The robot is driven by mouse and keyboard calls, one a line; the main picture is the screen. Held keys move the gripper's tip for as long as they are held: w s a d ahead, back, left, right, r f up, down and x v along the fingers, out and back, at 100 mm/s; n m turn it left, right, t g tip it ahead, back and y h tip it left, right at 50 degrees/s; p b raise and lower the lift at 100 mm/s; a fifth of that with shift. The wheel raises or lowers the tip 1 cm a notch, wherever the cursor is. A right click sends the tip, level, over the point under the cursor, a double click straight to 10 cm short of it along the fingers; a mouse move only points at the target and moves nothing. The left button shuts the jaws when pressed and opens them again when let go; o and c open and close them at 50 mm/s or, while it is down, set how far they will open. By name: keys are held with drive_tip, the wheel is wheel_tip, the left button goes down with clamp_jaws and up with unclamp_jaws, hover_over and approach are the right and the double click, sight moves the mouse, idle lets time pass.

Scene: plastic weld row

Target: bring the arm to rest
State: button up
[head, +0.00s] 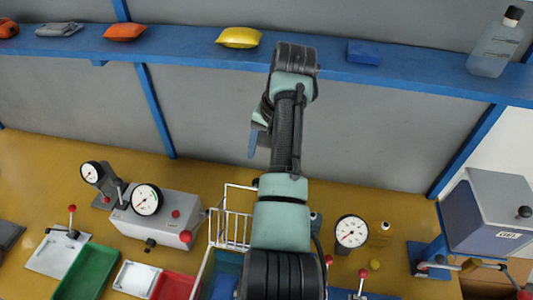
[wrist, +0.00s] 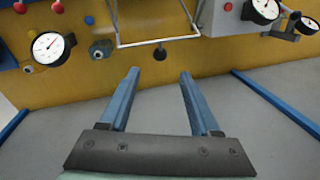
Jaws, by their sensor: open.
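My gripper (wrist: 159,78) shows in the wrist view with its two blue fingers apart and nothing between them. In the head view my arm reaches up from the bottom middle toward the blue shelf, and its end bends down to the left. One blue finger of my gripper (head: 253,143) shows there, in front of the grey wall and above the bench. The rest of the gripper is hidden behind the arm. No object touches the fingers in either view.
A blue shelf (head: 190,45) holds several pouches, a blue block (head: 363,53) and a bottle (head: 495,45). The yellow bench (head: 30,170) below carries dial gauges (head: 146,199), a wire rack (head: 231,228), a green tray (head: 88,272) and a grey-blue machine (head: 487,212) at right.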

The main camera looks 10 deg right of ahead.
drive_tip(key=shift+d+r, duration=0.1)
drive_tip(key=shift+r, duration=0.45)
